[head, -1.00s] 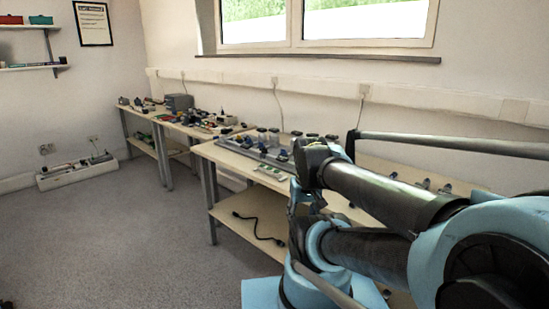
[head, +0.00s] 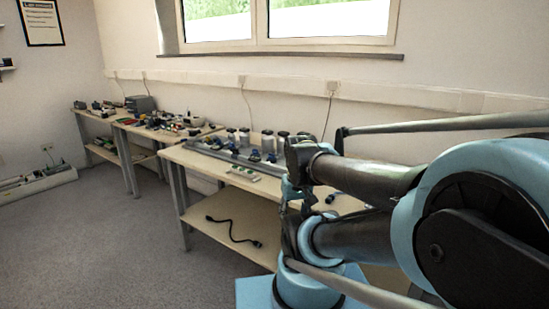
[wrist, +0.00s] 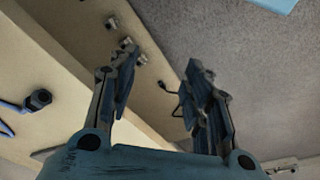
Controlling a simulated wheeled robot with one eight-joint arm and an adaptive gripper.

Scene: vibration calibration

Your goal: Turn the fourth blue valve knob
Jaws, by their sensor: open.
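In the head view, small blue valve knobs (head: 254,155) sit in a row along a grey rail (head: 225,155) on the near bench. They are small, and my arm covers the right end of the row, so I cannot single out the fourth. In the wrist view, my gripper (wrist: 160,68) has its two fingers wide apart with nothing between them. It points past a bench edge toward the floor. No blue valve knob is clear in the wrist view.
The near bench (head: 176,157) has a lower shelf with a black cable (head: 232,231). The wrist view shows a black connector (wrist: 38,98) and grey fittings (wrist: 125,42). Open floor (head: 90,250) lies at left.

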